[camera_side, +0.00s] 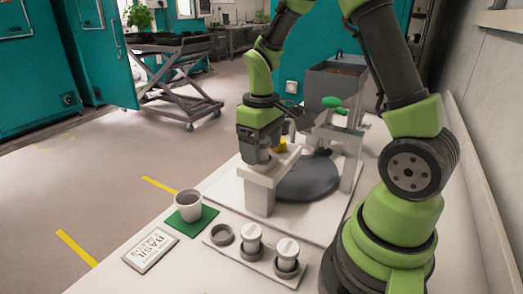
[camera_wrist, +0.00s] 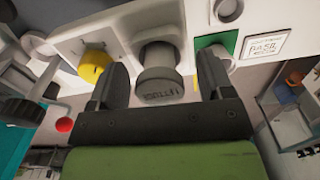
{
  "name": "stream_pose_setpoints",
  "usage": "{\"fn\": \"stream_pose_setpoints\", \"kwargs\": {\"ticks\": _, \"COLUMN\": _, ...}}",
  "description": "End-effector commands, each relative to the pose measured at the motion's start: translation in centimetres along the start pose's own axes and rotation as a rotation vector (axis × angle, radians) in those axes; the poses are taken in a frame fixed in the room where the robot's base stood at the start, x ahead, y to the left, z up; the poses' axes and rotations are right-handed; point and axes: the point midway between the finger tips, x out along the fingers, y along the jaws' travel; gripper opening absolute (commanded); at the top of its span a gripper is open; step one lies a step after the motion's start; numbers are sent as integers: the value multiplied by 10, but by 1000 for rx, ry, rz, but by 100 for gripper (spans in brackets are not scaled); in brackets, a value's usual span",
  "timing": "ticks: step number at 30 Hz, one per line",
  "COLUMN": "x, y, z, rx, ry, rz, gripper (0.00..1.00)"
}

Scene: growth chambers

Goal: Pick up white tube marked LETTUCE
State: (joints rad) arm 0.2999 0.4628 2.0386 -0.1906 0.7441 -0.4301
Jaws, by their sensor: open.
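A pale grey-white tube with a broad cap (camera_wrist: 157,84) stands upright on the white block. Dark lettering on the cap's near side appears upside down and seems to read LETTUCE. My gripper (camera_wrist: 163,68) is open, one dark finger on each side of the tube, with visible gaps. In the side view my gripper (camera_side: 262,156) is low over the white block (camera_side: 262,190) and mostly hides the tube.
A yellow knob (camera_wrist: 94,66) is close beside the left finger. Two capped tubes (camera_side: 251,238) (camera_side: 286,254) stand in a front rack beside an empty ring (camera_side: 222,235). A cup (camera_side: 188,204) stands on a green pad near a BASIL card (camera_side: 150,249). A dark disc (camera_side: 310,180) lies behind.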

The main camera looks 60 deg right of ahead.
Motion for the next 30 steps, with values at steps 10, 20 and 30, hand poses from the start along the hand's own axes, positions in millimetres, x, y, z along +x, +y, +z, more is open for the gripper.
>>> {"fn": "stream_pose_setpoints", "kwargs": {"ticks": 10, "x": 3, "y": 0, "z": 0, "rx": 1, "ry": 1, "rz": 0, "gripper": 55}}
{"fn": "stream_pose_setpoints", "kwargs": {"ticks": 20, "x": 3, "y": 0, "z": 0, "rx": 1, "ry": 1, "rz": 0, "gripper": 20}}
{"fn": "stream_pose_setpoints", "kwargs": {"ticks": 30, "x": -32, "y": 0, "z": -1, "rx": 1, "ry": 10, "rz": 2, "gripper": 20}}
